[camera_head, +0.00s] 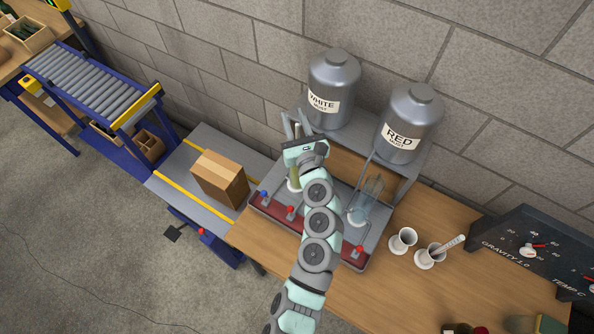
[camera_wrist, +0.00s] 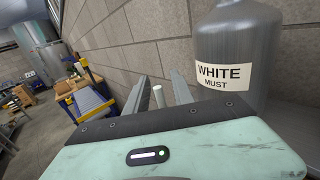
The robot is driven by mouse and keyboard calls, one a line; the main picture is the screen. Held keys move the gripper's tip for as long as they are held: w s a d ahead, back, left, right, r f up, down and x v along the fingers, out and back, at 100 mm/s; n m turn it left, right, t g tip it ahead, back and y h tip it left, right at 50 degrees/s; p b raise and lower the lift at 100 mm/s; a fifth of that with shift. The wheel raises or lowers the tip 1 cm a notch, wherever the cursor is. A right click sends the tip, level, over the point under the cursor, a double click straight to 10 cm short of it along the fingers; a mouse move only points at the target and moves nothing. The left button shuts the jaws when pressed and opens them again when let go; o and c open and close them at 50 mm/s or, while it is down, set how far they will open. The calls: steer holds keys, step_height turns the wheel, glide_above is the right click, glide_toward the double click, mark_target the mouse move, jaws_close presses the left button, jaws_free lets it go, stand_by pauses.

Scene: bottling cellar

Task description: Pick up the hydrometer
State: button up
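A pale, slim stick with scale marks, which looks like the hydrometer (camera_head: 450,244), leans to the right in a white cup (camera_head: 425,259) on the wooden table. My gripper (camera_head: 296,118) is far to its left, up by the white must tank. In the wrist view my gripper (camera_wrist: 158,82) has its two fingers apart. The hydrometer is not in the wrist view.
A second white cup (camera_head: 403,240) stands beside the hydrometer's cup. The white must tank (camera_head: 334,86) and red must tank (camera_head: 409,121) stand on a shelf. A clear bottle (camera_head: 371,189) stands on the filler. A dark gauge panel (camera_head: 535,250) is at right. The table front is mostly clear.

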jaws_close()
steer(key=shift+r, duration=0.1)
stand_by(0.4)
step_height(320, 180, up, 28)
stand_by(0.5)
stand_by(2.3)
